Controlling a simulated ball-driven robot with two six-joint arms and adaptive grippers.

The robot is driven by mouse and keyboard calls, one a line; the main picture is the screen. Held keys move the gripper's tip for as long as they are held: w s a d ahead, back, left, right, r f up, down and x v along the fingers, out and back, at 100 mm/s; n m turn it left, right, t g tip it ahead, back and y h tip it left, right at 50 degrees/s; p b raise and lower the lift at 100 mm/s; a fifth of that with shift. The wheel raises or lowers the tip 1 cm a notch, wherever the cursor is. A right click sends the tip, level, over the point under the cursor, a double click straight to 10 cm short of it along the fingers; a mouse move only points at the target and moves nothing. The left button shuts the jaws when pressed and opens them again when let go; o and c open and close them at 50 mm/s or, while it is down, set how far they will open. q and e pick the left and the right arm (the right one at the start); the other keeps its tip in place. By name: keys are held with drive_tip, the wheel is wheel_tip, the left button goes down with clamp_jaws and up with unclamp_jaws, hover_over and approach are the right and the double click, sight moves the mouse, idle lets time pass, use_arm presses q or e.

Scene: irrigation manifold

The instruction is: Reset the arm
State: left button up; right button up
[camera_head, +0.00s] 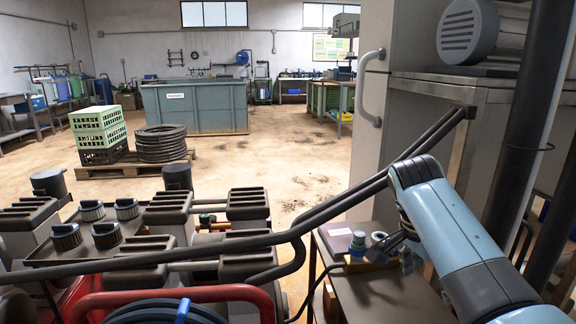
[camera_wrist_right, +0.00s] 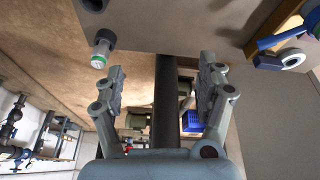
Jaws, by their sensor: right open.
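My right arm reaches in from the lower right in the head view, and its gripper (camera_head: 396,248) is partly hidden by the arm link. It hangs by the small side table (camera_head: 385,290). In the right wrist view the two fingers of my right gripper (camera_wrist_right: 162,72) stand wide apart with nothing held between them. A dark pole or pipe (camera_wrist_right: 166,95) shows in the gap behind them. My left gripper is not in view.
A blue-and-green-capped fitting (camera_head: 358,243) stands on the side table. Dark pipes cross in front, above a red frame (camera_head: 190,294) and dark-lidded boxes (camera_head: 247,203). A grey cabinet (camera_head: 400,125) stands at right. Open floor (camera_head: 270,165) lies beyond, with crates (camera_head: 98,130) on a pallet.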

drive_tip(key=s+d+f+n+y, duration=0.1)
drive_tip(key=s+d+f+n, duration=0.15)
drive_tip(key=s, duration=0.45)
drive_tip(key=s+d+f+n, duration=0.1)
drive_tip(key=s+f+n, duration=0.2)
drive_tip(key=s, duration=0.4)
drive_tip(key=s+a+r+n+t+y, duration=0.1)
drive_tip(key=s+r+n, duration=0.3)
drive_tip(key=s, duration=0.5)
drive_tip(key=s+a+r+n+t+y, duration=0.1)
drive_tip(key=s+r+n, duration=0.1)
drive_tip(key=s+n, duration=0.55)
drive_tip(key=s+d+f+m+g, duration=0.1)
drive_tip(key=s+f, duration=0.1)
drive_tip(key=f, duration=1.1)
drive_tip(key=s+d+f+m, duration=0.1)
drive_tip(key=s+f, duration=0.2)
drive_tip(key=f, duration=1.1)
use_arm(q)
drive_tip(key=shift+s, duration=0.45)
use_arm(e)
drive_tip(key=s+d+f+g, duration=0.1)
drive_tip(key=s+f, duration=1.3)
drive_tip(key=s, duration=0.4)
drive_tip(key=shift+f, duration=0.2)
